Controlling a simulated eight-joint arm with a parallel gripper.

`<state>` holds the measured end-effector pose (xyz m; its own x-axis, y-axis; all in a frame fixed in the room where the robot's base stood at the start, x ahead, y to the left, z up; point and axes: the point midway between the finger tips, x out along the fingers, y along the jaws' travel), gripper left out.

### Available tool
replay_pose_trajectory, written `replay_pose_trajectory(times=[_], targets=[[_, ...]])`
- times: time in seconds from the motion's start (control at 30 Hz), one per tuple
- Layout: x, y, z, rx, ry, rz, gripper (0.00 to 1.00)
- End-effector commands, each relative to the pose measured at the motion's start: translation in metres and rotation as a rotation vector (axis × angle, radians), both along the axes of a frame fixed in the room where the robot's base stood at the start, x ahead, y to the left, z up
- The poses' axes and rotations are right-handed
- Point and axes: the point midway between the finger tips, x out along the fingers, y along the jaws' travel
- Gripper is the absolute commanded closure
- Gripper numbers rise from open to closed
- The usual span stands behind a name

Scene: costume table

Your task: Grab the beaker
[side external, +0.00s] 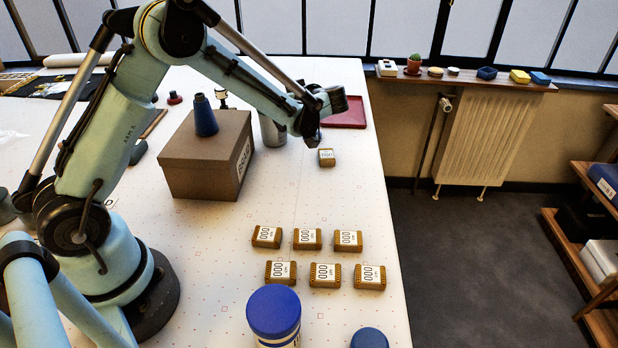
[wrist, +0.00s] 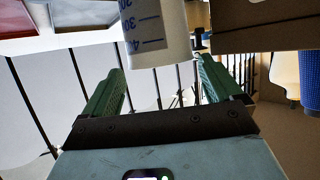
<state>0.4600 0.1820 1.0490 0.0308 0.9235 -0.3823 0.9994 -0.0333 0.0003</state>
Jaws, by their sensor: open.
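The beaker (wrist: 158,28) is a pale cylinder with blue graduation marks and numbers, at the top centre of the wrist view. Its upper part there is cut off by the frame edge. My gripper (wrist: 158,68) is open, with its two green fingers spread to the left and right of the beaker's near end; I cannot tell whether either touches it. In the side external view a grey cylinder (side external: 271,131), probably the beaker, stands partly hidden behind my forearm. My gripper's fingers are hard to make out there.
A brown box (side external: 205,160) with a blue cone (side external: 205,115) on top stands left of the grey cylinder. A red tray (side external: 345,116) lies behind, near the table's right edge. A small labelled block (side external: 326,158) sits in front. Several similar blocks and blue-lidded jars (side external: 273,312) stand nearer.

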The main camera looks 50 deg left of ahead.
Motion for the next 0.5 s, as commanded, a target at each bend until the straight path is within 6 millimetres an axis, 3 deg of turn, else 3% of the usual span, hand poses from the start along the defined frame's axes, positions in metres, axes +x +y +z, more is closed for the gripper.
replay_pose_trajectory(times=[0.23,0.5], targets=[[-0.001,0.031,-0.017,0.0,0.0,0.003,0.08],[0.0,0.038,-0.02,-0.001,0.0,0.0,0.08]])
